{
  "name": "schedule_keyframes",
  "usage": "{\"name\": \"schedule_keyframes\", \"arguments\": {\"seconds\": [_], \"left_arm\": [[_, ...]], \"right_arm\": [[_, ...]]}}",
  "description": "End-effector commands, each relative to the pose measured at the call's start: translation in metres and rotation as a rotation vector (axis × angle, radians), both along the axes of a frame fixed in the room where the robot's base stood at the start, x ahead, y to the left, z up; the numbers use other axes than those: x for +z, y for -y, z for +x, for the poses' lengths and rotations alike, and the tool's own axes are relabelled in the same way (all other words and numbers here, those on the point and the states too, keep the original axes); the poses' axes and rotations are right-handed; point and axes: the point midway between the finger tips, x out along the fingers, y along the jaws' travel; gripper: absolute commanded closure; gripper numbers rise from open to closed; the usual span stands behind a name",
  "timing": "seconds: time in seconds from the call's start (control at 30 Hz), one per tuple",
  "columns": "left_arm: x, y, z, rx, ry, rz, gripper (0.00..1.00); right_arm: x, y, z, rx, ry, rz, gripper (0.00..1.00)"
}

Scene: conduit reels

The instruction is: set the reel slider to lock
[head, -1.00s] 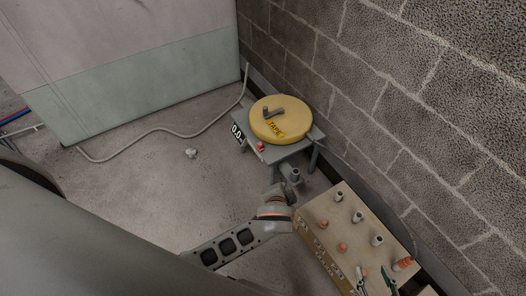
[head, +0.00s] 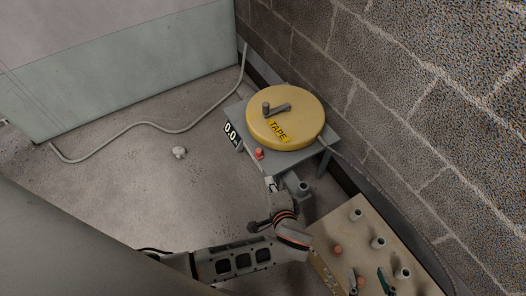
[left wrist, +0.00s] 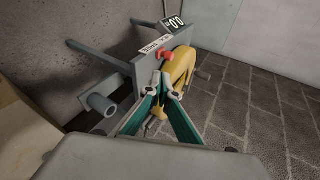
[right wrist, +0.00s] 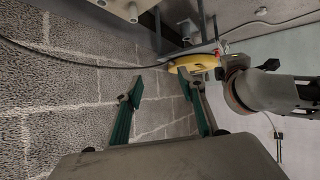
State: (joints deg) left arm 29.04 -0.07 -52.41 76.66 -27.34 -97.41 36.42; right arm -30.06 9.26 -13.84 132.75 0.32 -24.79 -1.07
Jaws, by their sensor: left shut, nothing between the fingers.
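The yellow tape reel (head: 287,105) lies flat on a small grey stand (head: 318,150). A red slider knob (head: 259,154) sits at the stand's near edge; it also shows in the left wrist view (left wrist: 166,54) beside a white label strip (left wrist: 156,45), whose words are too small to read surely. My left gripper (head: 270,184) is shut and empty, just in front of the knob and apparently apart from it. Its fingertips (left wrist: 174,91) meet below the knob in the left wrist view. My right gripper (head: 369,283) is open and empty, fingers spread (right wrist: 163,101).
A 0.0 display (head: 232,136) is on the stand's left edge. A grey tube (head: 299,187) sticks out near my left gripper. A tan box with several pegs (head: 352,232) stands at lower right. A block wall is close behind.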

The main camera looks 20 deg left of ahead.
Motion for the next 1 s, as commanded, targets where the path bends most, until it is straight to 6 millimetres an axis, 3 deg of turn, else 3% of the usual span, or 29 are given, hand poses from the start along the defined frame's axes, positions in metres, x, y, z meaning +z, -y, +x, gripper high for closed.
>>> {"name": "schedule_keyframes", "arguments": {"seconds": [0.57, 0.7, 1.0], "left_arm": [[-0.011, -0.006, 0.005, -0.001, -0.007, 0.002, 1.0], [-0.025, -0.016, 0.02, -0.001, -0.011, 0.003, 1.0], [-0.057, -0.045, 0.061, -0.002, -0.014, 0.003, 1.0]], "right_arm": [[-0.005, -0.002, -0.003, 0.001, -0.009, 0.006, 0.6], [-0.009, -0.005, -0.006, 0.0, -0.016, 0.019, 0.6], [0.004, -0.025, 0.005, -0.006, 0.016, 0.098, 0.6]]}}
